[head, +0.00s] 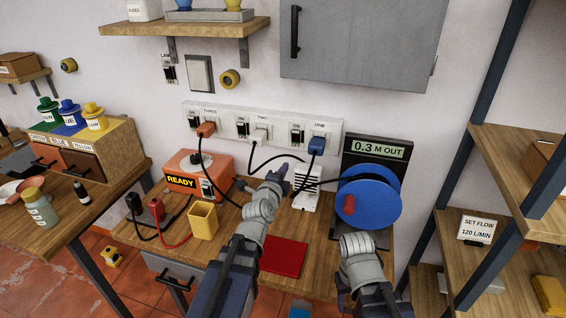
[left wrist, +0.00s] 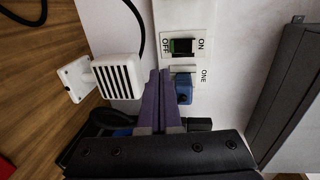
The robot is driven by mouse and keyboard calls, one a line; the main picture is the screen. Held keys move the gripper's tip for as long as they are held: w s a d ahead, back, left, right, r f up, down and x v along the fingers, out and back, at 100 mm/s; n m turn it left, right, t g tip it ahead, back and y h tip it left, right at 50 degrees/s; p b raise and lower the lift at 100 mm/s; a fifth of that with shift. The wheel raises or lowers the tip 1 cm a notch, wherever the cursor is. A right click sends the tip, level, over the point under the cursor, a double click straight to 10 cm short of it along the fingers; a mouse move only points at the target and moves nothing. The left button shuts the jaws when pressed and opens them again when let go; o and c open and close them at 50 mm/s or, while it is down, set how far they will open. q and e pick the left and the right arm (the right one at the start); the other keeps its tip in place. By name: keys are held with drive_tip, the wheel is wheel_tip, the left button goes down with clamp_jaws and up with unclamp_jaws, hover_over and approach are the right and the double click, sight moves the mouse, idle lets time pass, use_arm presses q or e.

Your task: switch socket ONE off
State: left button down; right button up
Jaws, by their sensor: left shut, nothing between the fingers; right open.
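The white socket strip (head: 262,124) on the wall carries sockets THREE, TWO and ONE from left to right. Socket ONE is at the right end, with a blue plug (head: 318,145) in it and its dark rocker switch (head: 296,136) beside it. In the left wrist view the switch (left wrist: 181,47) lies sideways between OFF and ON; I cannot tell its position surely. My left gripper (head: 283,168) is shut and empty. Its purple fingertips (left wrist: 160,74) appear beside the blue plug (left wrist: 184,88), apart from the rocker. My right gripper (head: 357,243) is low, before the reel; its fingers are indistinct.
A white vented box (head: 306,187) stands below socket ONE. A blue cable reel (head: 368,203) stands right, under a display reading 0.3 M OUT. An orange box (head: 199,177) reads READY. Cables hang from the plugs. A grey cabinet (head: 360,45) is above.

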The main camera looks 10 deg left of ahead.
use_arm(q)
drive_tip(key=shift+s+f, duration=0.1)
drive_tip(key=shift+s, duration=0.9)
drive_tip(key=s+d+f+n+g, duration=0.2)
drive_tip(key=s+d+f+g, duration=0.2)
drive_tip(key=s+f, duration=0.1)
drive_tip(key=s+d+f+n+g+h+p, duration=0.1)
drive_tip(key=s+d+f+n+g, duration=0.2)
drive_tip(key=s+d+f+g, duration=0.1)
drive_tip(key=s+d+f+n+g, duration=0.3)
drive_tip(key=s+d+f, duration=0.2)
drive_tip(key=f, duration=0.1)
drive_tip(key=shift+s+d+f+g, duration=0.2)
drive_tip(key=shift+s+d+g, duration=0.1)
drive_tip(key=shift+d+g, duration=0.1)
drive_tip(key=s+a+f+n+g+y, duration=0.1)
drive_tip(key=s+n+g+y, duration=0.2)
drive_tip(key=s, duration=0.7)
drive_tip(key=n+g, duration=0.2)
drive_tip(key=n, duration=0.1)
drive_tip(key=shift+s+a+f+n+p, duration=0.25)
drive_tip(key=shift+s+a+n+p, duration=0.05)
drive_tip(key=shift+a+p, duration=0.1)
